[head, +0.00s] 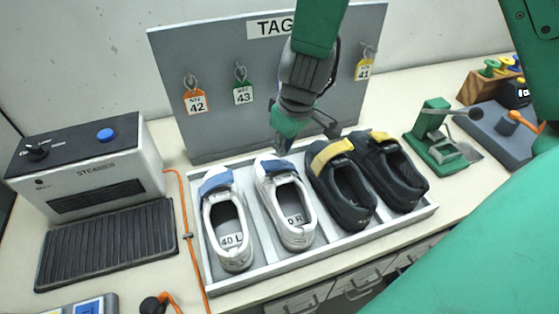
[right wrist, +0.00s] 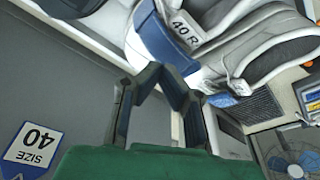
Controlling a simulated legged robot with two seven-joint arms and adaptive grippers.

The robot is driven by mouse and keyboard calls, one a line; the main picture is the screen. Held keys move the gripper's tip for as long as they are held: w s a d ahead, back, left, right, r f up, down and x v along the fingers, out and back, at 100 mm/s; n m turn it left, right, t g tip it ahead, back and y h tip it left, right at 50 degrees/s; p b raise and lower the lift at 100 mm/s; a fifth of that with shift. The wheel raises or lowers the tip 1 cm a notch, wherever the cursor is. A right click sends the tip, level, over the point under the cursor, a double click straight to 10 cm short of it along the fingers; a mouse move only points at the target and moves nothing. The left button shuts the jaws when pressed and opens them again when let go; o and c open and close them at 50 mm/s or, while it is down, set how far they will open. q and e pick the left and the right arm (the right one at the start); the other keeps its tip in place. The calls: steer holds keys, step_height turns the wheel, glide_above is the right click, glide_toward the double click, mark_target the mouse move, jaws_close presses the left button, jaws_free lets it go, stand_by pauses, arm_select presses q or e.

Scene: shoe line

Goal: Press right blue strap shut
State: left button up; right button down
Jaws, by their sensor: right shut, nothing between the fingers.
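The white right shoe (head: 297,232) with its blue strap (head: 275,167) stands in the tray, beside the white left shoe (head: 236,255) with its own blue strap (head: 215,183). My right gripper (head: 278,146) is shut and empty, just behind and above the right shoe's strap. In the right wrist view its fingertips (right wrist: 165,80) meet close to the right blue strap (right wrist: 158,38); I cannot tell whether they touch it. The strap lies across the shoe; whether it is fully fastened is unclear. My left gripper is not in view.
The grey tray (head: 330,252) also holds two black shoes with yellow at the straps (head: 330,152). A tag board (head: 220,135) stands close behind my right gripper. A steamer (head: 85,165) is at left, a green press (head: 438,135) at right.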

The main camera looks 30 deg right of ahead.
mark_target(282, 163)
steer(key=shift+a, duration=0.2)
steer(key=shift+f, duration=0.15)
steer(key=shift+d+f+b, duration=0.1)
steer(key=shift+f+b, duration=0.7)
steer(key=shift+f, duration=0.1)
steer(key=shift+f+b, duration=0.8)
steer(key=shift+f, duration=0.3)
steer(key=shift+r, duration=0.1)
step_height(282, 163, up, 9)
steer(key=p, duration=0.9)
